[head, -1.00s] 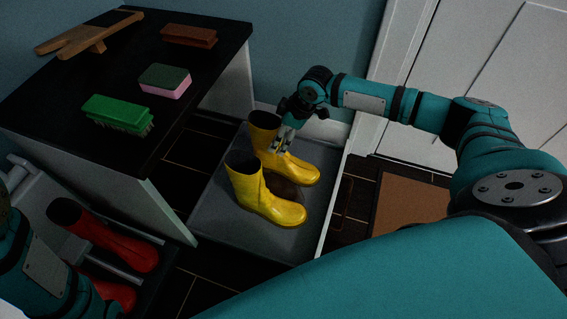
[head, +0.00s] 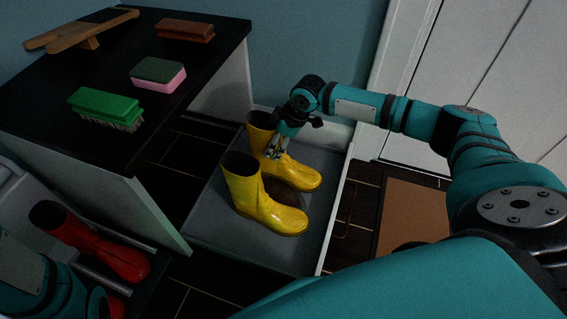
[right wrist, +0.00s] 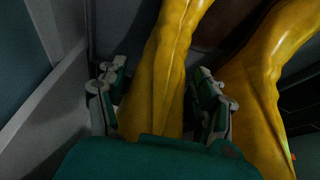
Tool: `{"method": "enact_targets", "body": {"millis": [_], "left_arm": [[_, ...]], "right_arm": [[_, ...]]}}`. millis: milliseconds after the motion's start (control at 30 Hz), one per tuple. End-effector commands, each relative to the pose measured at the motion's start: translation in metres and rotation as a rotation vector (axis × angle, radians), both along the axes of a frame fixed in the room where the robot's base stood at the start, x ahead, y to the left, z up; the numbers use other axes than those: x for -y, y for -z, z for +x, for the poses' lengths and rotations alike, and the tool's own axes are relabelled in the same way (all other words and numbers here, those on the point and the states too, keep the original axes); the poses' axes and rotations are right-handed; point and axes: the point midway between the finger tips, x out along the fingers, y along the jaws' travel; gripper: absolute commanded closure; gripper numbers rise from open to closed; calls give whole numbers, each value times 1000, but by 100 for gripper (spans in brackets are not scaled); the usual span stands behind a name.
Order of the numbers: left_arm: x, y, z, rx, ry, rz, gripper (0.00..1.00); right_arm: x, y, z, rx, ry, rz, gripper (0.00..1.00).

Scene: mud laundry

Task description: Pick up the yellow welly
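Two yellow wellies stand upright, side by side, on a grey tray (head: 280,255): the near welly (head: 258,200) and the far welly (head: 295,174). My right gripper (head: 275,150) is down at the far welly, by its shaft and instep. In the right wrist view the right gripper (right wrist: 160,72) has its fingers apart, one on each side of a yellow welly (right wrist: 165,85). A gap shows beside the left finger, and the other welly (right wrist: 265,85) lies beyond the right finger. My left arm shows at the lower left, but its gripper is out of view.
A dark-topped bench (head: 95,150) at the left carries a green brush (head: 103,108), a pink and green sponge (head: 158,73), a brown brush (head: 186,32) and a wooden bootjack (head: 80,33). Red wellies (head: 95,245) lie at lower left. A brown mat (head: 412,212) is at right.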

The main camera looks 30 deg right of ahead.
Motion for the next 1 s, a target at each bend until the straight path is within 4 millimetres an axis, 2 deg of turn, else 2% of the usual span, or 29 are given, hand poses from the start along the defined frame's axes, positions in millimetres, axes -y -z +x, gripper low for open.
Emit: {"method": "enact_targets", "body": {"millis": [33,400,500,767,967,1000], "left_arm": [[0,0,0,0,0,0,60],[0,0,0,0,0,1,60],[0,0,0,0,0,1,60],[0,-4,0,-1,0,0,60],[0,-33,0,0,0,0,60],[-1,-34,8,-24,-1,-2,60]], "right_arm": [[0,0,0,0,0,0,41],[0,0,0,0,0,0,90],[0,-1,1,3,1,0,100],[0,-6,1,3,1,0,100],[0,-42,1,4,0,2,100],[0,-51,1,4,0,2,100]]}}
